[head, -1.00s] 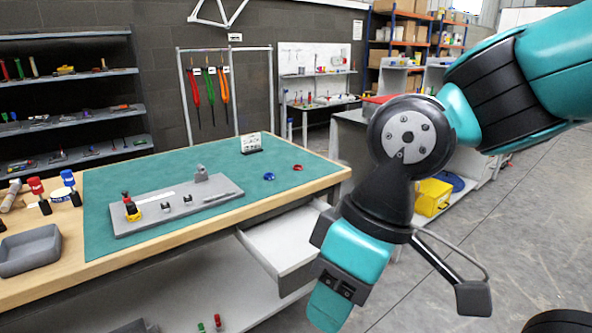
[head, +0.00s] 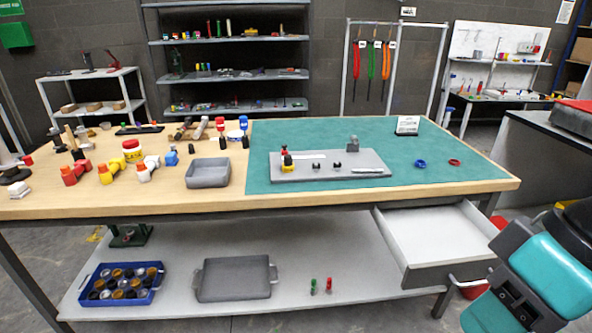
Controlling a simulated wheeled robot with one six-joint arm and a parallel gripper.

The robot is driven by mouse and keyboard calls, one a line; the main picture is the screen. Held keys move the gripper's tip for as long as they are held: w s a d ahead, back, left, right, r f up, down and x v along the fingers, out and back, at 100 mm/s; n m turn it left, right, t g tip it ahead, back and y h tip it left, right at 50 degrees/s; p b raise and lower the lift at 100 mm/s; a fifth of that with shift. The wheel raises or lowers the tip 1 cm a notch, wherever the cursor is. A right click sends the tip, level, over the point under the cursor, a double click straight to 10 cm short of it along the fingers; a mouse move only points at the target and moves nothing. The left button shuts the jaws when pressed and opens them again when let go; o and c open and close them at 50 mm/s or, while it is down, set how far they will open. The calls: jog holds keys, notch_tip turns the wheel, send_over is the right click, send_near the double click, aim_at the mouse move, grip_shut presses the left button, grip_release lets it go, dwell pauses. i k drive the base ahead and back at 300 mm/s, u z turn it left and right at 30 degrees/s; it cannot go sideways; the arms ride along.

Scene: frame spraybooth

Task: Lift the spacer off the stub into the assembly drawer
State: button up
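A grey fixture plate (head: 330,165) lies on the green mat. At its left end stands a yellow, black and red piece (head: 287,161). Two small dark stubs (head: 317,166) rise near the plate's middle, and a grey upright block (head: 352,145) stands at its back right. I cannot tell which of these is the spacer. A blue ring (head: 420,163) and a red ring (head: 454,162) lie on the mat, right of the plate. The open, empty-looking drawer (head: 440,240) is under the bench's right end. My teal arm is at the lower right; my gripper's fingers are out of frame.
A grey tray (head: 208,173), a red-lidded tub (head: 132,151) and several tools fill the bench's left side. A small sign (head: 407,125) stands at the mat's back. The lower shelf holds a blue crate (head: 118,284) and a grey tray (head: 233,279). The mat's front is clear.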

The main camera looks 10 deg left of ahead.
aim_at(440, 243)
jog(key=u, duration=0.5)
jog(key=i, duration=0.85)
jog(key=u, duration=0.85)
jog(key=i, duration=0.65)
jog(key=u, duration=0.2)
